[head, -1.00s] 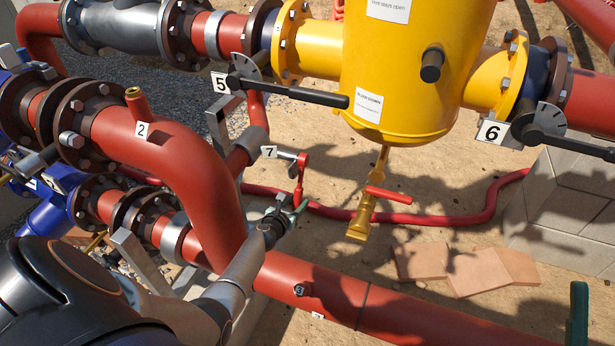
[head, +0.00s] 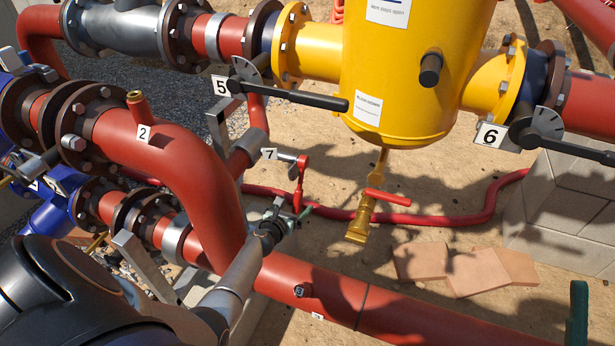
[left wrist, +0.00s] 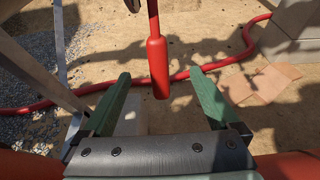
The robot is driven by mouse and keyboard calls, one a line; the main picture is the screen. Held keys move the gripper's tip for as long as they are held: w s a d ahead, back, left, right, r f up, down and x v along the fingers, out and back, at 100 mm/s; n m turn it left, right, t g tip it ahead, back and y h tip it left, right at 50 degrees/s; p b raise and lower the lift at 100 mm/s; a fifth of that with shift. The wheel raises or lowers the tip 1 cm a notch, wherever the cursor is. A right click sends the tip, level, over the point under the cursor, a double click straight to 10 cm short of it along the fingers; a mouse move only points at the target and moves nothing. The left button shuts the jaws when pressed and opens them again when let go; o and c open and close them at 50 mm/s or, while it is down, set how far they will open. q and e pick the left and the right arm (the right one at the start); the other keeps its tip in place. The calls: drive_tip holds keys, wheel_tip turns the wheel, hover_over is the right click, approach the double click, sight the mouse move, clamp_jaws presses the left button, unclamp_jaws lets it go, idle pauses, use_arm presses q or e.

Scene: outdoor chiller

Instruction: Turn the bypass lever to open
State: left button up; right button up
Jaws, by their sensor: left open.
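A red lever (head: 300,184) hangs down from the small valve by the tag 7 (head: 269,154). No readable label names it as the bypass lever. My left gripper (head: 290,215) is at the lever's lower end. In the left wrist view, the red handle (left wrist: 158,65) points down into the gap between the green fingertips of my open left gripper (left wrist: 160,76), with space on both sides. The fingers do not touch it. A dark green upright piece (head: 578,312) at the lower right edge may be part of my right gripper; its jaws cannot be made out.
Black levers by tags 5 (head: 290,96) and 6 (head: 565,142) flank the yellow tank (head: 408,70). A brass drain valve (head: 363,215) with a red handle hangs below it. A large red pipe (head: 340,295) crosses in front. A red hose (head: 450,221) lies on the ground behind.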

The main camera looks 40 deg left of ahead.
use_arm(q)
drive_tip(key=p+v, duration=0.2)
drive_tip(key=v, duration=0.2)
drive_tip(key=shift+s+r, duration=0.15)
drive_tip(key=shift+r, duration=0.05)
drive_tip(key=shift+s+d+r, duration=0.1)
drive_tip(key=shift+s+d, duration=0.05)
drive_tip(key=shift+s, duration=0.35)
drive_tip(key=shift+p, duration=0.35)
